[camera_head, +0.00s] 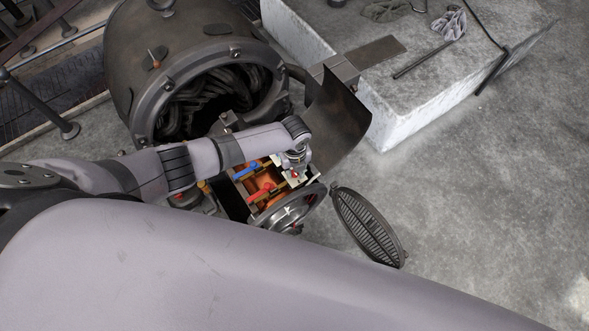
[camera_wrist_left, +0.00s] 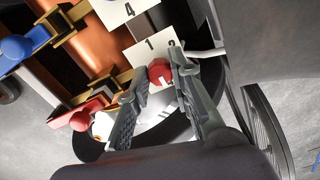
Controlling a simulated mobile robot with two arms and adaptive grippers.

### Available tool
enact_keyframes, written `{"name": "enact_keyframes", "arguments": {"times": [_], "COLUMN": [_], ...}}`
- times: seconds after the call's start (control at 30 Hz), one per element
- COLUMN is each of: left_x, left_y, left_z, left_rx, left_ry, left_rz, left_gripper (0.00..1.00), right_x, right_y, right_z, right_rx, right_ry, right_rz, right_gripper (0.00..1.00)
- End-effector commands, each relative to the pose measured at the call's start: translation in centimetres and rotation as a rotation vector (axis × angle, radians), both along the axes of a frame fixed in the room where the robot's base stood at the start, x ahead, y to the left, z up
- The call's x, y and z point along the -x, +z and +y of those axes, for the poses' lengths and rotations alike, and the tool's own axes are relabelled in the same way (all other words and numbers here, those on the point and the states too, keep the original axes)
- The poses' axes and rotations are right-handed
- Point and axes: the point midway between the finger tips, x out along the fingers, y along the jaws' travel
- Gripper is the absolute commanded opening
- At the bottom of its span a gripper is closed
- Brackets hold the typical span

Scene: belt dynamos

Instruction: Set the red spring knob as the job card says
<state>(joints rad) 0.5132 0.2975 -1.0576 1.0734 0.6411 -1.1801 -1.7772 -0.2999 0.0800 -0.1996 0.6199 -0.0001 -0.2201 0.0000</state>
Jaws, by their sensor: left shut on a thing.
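The red spring knob (camera_wrist_left: 160,72) is a small round red knob in front of a white number plate (camera_wrist_left: 138,52). The plate shows a "1" and a second mark partly covered by a finger. My left gripper (camera_wrist_left: 161,66) is shut on the knob, one finger on each side of it. In the head view my left gripper (camera_head: 296,162) reaches down over the open end of the dynamo box, and the knob is a small red spot (camera_head: 294,175). A second white plate (camera_wrist_left: 117,10) reads "4". I cannot make out a job card. My right gripper is out of view.
A red-handled lever (camera_wrist_left: 80,117) and a blue-handled lever (camera_wrist_left: 22,44) stand beside the copper-coloured parts. A round metal cover (camera_head: 294,207) and a slatted oval grille (camera_head: 368,225) are close by. A large dynamo housing (camera_head: 125,50) and a stone block (camera_head: 405,110) stand behind.

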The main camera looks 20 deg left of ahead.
Motion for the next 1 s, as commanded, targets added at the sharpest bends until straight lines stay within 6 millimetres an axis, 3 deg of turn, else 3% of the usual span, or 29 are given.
{"name": "enact_keyframes", "arguments": {"times": [0.3, 0.33, 0.6, 1.0], "left_x": [-0.04, -0.04, -0.02, -0.05], "left_y": [0.02, 0.02, 0.02, 0.49], "left_z": [-0.03, -0.03, -0.04, -0.05], "left_rx": [0.0, 0.001, 0.001, 0.002], "left_ry": [-0.002, -0.002, -0.001, -0.002], "left_rz": [-0.001, -0.002, -0.001, -0.001], "left_gripper": [0.0, 0.22, 0.4, 0.41], "right_x": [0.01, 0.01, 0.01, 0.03], "right_y": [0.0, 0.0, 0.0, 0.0], "right_z": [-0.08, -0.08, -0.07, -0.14], "right_rx": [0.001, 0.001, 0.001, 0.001], "right_ry": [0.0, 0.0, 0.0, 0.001], "right_rz": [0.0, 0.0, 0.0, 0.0], "right_gripper": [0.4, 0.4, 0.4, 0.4]}}
